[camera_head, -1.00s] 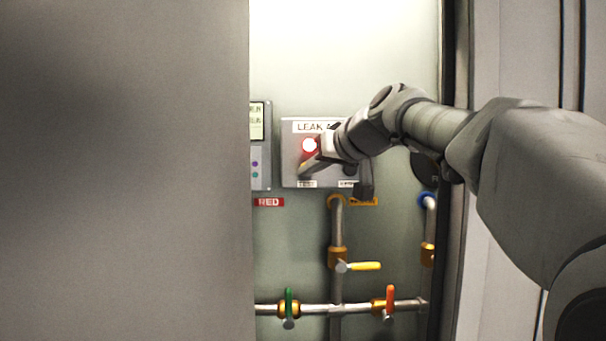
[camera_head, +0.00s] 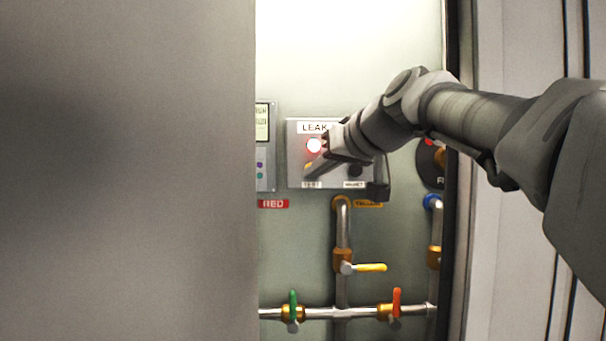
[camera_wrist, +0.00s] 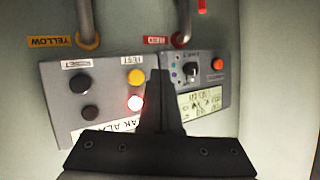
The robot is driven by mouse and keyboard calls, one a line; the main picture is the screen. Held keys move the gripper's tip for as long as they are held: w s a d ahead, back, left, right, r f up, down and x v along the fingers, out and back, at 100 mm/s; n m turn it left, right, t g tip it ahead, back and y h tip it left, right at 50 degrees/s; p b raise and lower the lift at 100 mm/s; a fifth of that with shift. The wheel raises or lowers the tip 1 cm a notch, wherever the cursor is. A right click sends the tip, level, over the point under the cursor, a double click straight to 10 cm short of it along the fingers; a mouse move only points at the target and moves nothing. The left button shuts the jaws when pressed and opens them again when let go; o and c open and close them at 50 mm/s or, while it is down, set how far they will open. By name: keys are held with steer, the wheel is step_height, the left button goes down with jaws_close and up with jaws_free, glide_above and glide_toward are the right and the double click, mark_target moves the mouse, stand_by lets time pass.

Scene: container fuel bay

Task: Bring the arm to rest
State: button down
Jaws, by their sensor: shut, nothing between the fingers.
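My gripper (camera_head: 308,175) is in front of the grey leak alarm box (camera_head: 293,155) on the back wall of the bay. My arm reaches in from the right, bent at the elbow. In the wrist view my gripper (camera_wrist: 160,76) is shut and empty, its fingers together. They overlap the box there; I cannot tell whether they touch it. The box shows a lit red lamp (camera_wrist: 135,103), a yellow test button (camera_wrist: 136,77) and a black reset button (camera_wrist: 80,83).
A second grey box (camera_head: 264,180) with a display stands left of the alarm box. Below run pipes with a yellow lever (camera_head: 371,267), a green lever (camera_head: 293,304) and an orange lever (camera_head: 396,302). A large grey panel (camera_head: 125,170) fills the left; a frame edge (camera_head: 451,200) stands right.

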stand_by(0.4)
steer(key=s+d+f+m+g+h, duration=0.1)
steer(key=s+d+f+g+h, duration=0.1)
steer(key=s+f, duration=0.7)
steer(key=s+d+f+m+g+h, duration=0.1)
steer(key=s+d+f+g+h, duration=0.1)
steer(key=s+d+f, duration=0.3)
steer(key=s+d+f+m+g+h, duration=0.1)
steer(key=s+d+f+g+h, duration=0.1)
steer(key=s+f, duration=1.2)
step_height(320, 180, down, 6)
steer(key=shift+d+r+m+h, duration=0.2)
steer(key=shift+d+m+h, duration=0.15)
steer(key=shift+d, duration=0.5)
